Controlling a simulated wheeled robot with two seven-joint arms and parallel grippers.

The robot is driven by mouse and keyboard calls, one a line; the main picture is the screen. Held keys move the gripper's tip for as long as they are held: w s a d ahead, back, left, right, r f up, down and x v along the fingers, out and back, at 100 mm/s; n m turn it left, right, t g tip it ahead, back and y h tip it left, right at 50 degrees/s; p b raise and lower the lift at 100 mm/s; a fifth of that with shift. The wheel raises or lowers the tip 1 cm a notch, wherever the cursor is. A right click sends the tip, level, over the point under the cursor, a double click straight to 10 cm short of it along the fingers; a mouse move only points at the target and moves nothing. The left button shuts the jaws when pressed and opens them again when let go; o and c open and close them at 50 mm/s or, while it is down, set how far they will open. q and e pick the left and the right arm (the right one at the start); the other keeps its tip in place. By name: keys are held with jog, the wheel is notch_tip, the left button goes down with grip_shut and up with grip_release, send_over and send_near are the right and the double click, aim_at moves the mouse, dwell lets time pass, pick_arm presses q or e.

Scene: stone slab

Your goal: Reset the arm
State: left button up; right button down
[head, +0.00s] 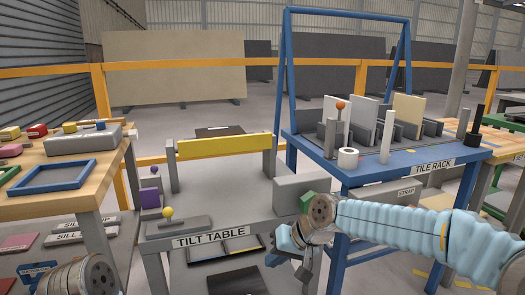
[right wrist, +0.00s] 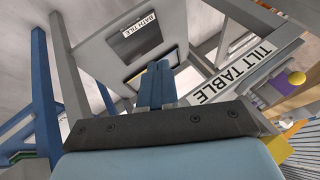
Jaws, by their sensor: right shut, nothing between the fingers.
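My right arm reaches in from the right in the head view, in a pale blue ribbed sleeve. Its gripper (head: 277,252) is over the right side of the tilt table (head: 208,236), left of the blue tile rack (head: 400,165). In the right wrist view the two blue fingers (right wrist: 157,84) are together with nothing between them. Beyond them is the grey tilt table frame (right wrist: 85,65), with its label at the right. Part of my left arm shows at the bottom left of the head view; its gripper is out of the picture.
A wooden bench (head: 60,172) with a blue frame (head: 50,178) stands at the left. The rack holds several tiles, a white tape roll (head: 347,158) and a white cylinder (head: 385,143). A yellow bar (head: 224,146) crosses behind the tilt table. An orange rail (head: 210,71) runs behind.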

jog(key=s+d+f+m+g+h, duration=0.1)
jog(key=s+d+f, duration=0.15)
jog(key=f, duration=1.05)
jog(key=s+d+f+m, duration=0.1)
jog(key=s+d+f, duration=0.15)
jog(key=f, duration=0.95)
jog(key=s+d+f+g, duration=0.1)
jog(key=s+d+f, duration=0.1)
jog(key=s+f, duration=0.5)
jog(key=s+d+f+m+h, duration=0.1)
jog(key=s+f, duration=0.6)
jog(key=s, duration=0.2)
jog(key=shift+s+d+g+p, duration=0.4)
